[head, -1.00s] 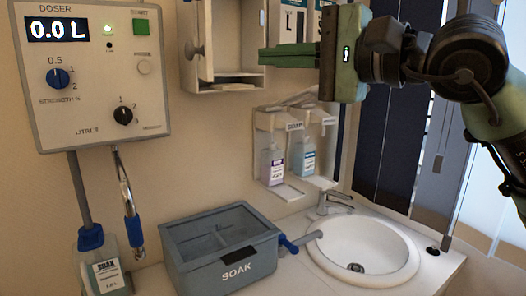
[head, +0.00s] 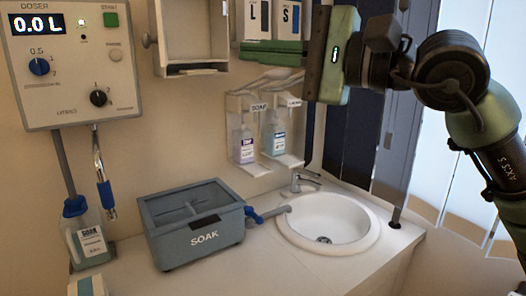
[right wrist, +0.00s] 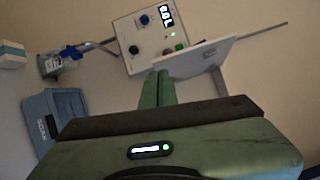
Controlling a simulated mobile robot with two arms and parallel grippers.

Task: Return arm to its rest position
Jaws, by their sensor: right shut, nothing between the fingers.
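My right gripper (head: 243,46) is raised at the top of the head view, with its green fingers pointing left in front of the wall. The fingers are together, with nothing between them. In the right wrist view the shut green fingers (right wrist: 158,73) show against the wall and a white panel. My right arm (head: 470,85) comes in from the right edge, bent, in front of the dark and pale blinds. My left gripper is in neither view.
An open wall cabinet (head: 190,38) is just left of the fingers. A doser panel (head: 68,90) hangs at left. Below are soap bottles (head: 243,145), a grey SOAK basin (head: 205,240) and a round sink (head: 330,222). The counter front (head: 300,270) is clear.

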